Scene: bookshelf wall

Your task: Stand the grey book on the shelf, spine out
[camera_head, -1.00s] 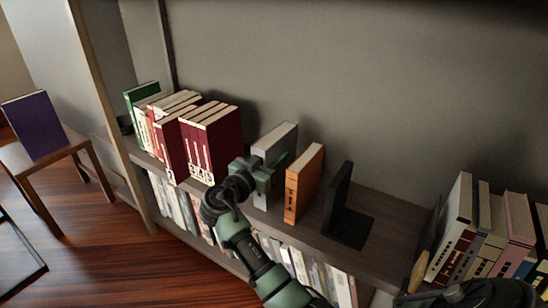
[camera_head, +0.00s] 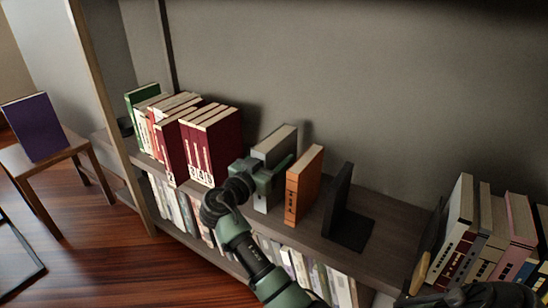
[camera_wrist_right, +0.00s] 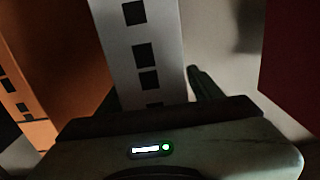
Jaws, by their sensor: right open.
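The grey book (camera_head: 275,147) stands upright on the shelf (camera_head: 385,232), between the maroon books and an orange book. Its pale spine with dark squares faces out and fills the upper middle of the right wrist view (camera_wrist_right: 146,50). My right gripper (camera_head: 268,175) is open at the spine side of the grey book. One green finger (camera_wrist_right: 205,84) shows beside the book in the wrist view, with a gap between them. The other finger is hard to make out there. My left gripper is not in view.
Maroon books (camera_head: 212,145) stand left of the grey book, and an orange book (camera_head: 304,185) stands close on its right. A black bookend (camera_head: 343,215) is farther right, then bare shelf and more books (camera_head: 480,235). A purple book (camera_head: 35,127) stands on a stool at left.

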